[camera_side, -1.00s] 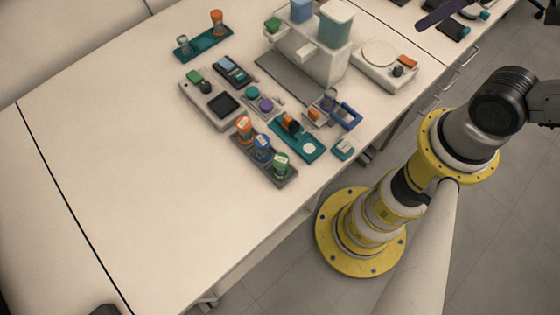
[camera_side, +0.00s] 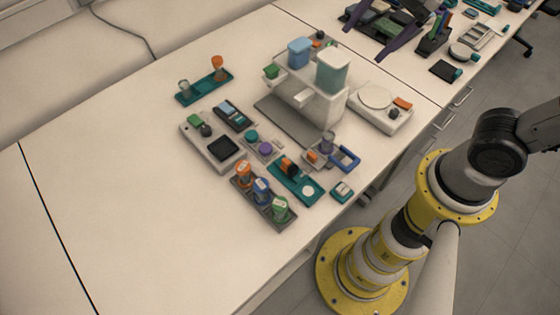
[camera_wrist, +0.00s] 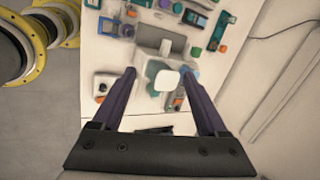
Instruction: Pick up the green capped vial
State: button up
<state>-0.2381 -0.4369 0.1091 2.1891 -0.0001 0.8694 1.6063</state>
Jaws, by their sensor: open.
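The green capped vial (camera_side: 280,208) stands upright at the near end of a dark rack (camera_side: 252,204) in the side view. Blue (camera_side: 261,188) and orange (camera_side: 243,172) capped vials stand behind it in the same rack. My gripper (camera_side: 368,41) shows at the top of the side view, with two purple fingers spread apart, far up and right of the vial. In the wrist view the gripper (camera_wrist: 158,73) is open, with nothing held between its fingers. I cannot pick out the green capped vial in the wrist view.
A white machine (camera_side: 318,104) with blue and teal containers stands behind the rack. A teal tray (camera_side: 308,190) and a grey device (camera_side: 205,145) are close to the rack. A scale (camera_side: 380,110) stands right. The table's left side is clear.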

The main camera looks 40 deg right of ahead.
jog(key=w+a+f+m+g, duration=0.3)
jog(key=a+f, duration=0.3)
jog(key=a, duration=0.6)
jog(key=n+g+h, duration=0.1)
jog(key=n+g, duration=0.1)
jog(key=n, duration=0.1)
send_over(279, 204)
notch_tip(279, 204, down, 9)
jog(key=f, duration=0.7)
jog(key=shift+w+d+f, duration=0.1)
jog(key=shift+d+f, duration=0.15)
jog(key=shift+f, duration=0.15)
jog(key=shift+a+f, duration=0.15)
jog(key=shift+f, duration=1.2)
jog(key=shift+a+f, duration=0.1)
jog(key=shift+f, duration=1.25)
grip_shut()
